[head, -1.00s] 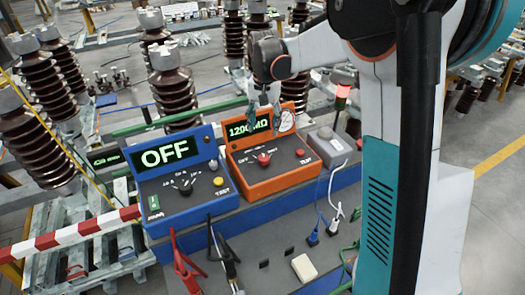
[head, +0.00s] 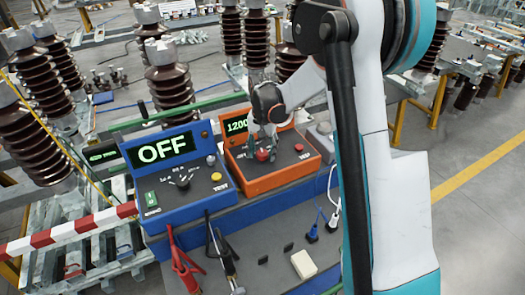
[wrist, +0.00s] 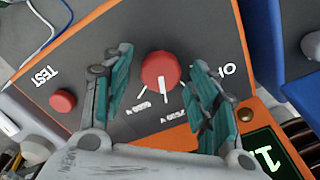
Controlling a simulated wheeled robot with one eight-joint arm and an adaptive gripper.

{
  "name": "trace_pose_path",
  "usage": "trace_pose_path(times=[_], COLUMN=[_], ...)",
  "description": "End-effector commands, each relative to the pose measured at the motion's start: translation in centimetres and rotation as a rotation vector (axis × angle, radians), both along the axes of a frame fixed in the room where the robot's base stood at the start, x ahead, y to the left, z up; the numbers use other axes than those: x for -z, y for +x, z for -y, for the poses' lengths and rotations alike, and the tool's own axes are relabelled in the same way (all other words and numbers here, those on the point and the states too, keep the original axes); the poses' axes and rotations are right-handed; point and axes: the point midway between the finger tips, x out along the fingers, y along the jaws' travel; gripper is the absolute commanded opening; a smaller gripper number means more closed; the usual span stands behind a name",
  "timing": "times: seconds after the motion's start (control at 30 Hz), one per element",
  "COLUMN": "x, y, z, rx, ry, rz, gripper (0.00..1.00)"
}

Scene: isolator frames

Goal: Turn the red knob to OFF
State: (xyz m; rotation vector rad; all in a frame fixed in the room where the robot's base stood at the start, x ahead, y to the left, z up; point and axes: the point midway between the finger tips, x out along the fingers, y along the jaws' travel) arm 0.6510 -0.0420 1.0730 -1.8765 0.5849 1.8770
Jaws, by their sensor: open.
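The red knob (head: 262,155) sits on the sloping dark panel of the orange tester (head: 288,180). In the wrist view the red knob (wrist: 160,70) shows between my two fingers, its white pointer line aimed down the picture at small labels. The OFF label (wrist: 226,69) is to the right of the knob, partly covered by a finger. My gripper (head: 262,140) is open over the knob. In the wrist view my gripper (wrist: 160,58) has teal pads on either side of the knob, with gaps showing; I see no contact.
A red TEST button (wrist: 62,101) is on the same panel. The tester's display (head: 237,125) is lit, partly hidden by my gripper. A blue tester (head: 165,205) showing OFF stands to the left. Cables and a grey box (head: 322,140) are to the right.

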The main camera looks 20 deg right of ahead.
Motion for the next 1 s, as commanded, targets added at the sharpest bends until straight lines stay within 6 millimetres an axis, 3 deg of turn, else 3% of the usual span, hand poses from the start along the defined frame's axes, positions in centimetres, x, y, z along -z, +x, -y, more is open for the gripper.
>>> trace_pose_path(times=[0.23, 0.43, 0.77, 1.0], x=[0.06, 0.05, 0.07, 0.14], y=[-0.01, -0.01, 0.01, 0.04], z=[0.00, -0.01, -0.01, -0.04], rx=[0.000, 0.000, -0.020, -0.125], ry=[0.000, 0.000, 0.000, 0.000], rz=[0.000, 0.000, 0.000, 0.000], gripper=[0.54, 0.11, 0.10, 0.10])
